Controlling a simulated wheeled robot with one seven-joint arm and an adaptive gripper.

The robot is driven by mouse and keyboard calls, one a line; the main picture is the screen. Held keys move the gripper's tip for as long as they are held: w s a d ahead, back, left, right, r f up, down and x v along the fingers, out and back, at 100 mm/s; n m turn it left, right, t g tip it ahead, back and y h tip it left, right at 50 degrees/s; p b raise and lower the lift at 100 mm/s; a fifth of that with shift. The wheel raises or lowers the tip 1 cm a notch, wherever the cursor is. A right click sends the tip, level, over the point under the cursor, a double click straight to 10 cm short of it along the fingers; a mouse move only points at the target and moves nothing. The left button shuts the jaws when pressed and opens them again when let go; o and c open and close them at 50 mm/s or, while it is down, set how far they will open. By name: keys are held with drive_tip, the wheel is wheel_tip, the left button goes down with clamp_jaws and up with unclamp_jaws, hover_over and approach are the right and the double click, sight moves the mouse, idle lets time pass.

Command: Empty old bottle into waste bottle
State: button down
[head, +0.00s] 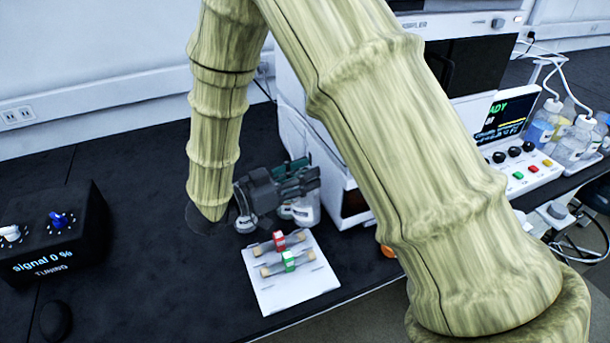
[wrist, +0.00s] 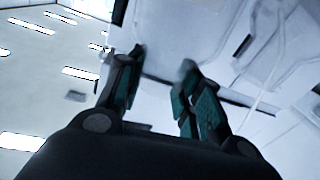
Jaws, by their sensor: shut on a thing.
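My gripper (head: 290,182), dark with green-grey fingers, is above the dark bench in the middle of the head view. A small clear bottle with a pale label (head: 304,211) shows right under its fingers, its upper part hidden. Another clear bottle or jar (head: 245,221) stands under the wrist end, mostly hidden. In the wrist view the two fingers (wrist: 163,62) stand a little apart, with only a pale blur between the tips. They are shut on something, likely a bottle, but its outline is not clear. I cannot tell which bottle is old or waste.
A white plate (head: 295,287) with red and green clamped columns lies in front of the gripper. A black tuning box (head: 52,240) stands at left. The instrument stack, control panel (head: 520,172) and tubed bottles (head: 575,143) are at right. Bench is free between box and plate.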

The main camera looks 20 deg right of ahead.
drive_tip(key=shift+w+a+r+n, duration=0.1)
drive_tip(key=shift+w+r+n, duration=0.1)
drive_tip(key=shift+w+n, duration=0.25)
drive_tip(key=shift+w+a+r+n+p, duration=0.1)
drive_tip(key=shift+w+r+n+p, duration=0.2)
drive_tip(key=shift+r+p, duration=0.2)
drive_tip(key=shift+w+a+r+n+p, duration=0.1)
drive_tip(key=shift+w+r+n+p, duration=0.1)
drive_tip(key=shift+r+n+p, duration=0.25)
drive_tip(key=shift+w+r+n+p, duration=0.25)
drive_tip(key=shift+r+n+p, duration=0.05)
drive_tip(key=shift+r+p, duration=0.25)
drive_tip(key=shift+f, duration=0.1)
drive_tip(key=shift+a, duration=0.1)
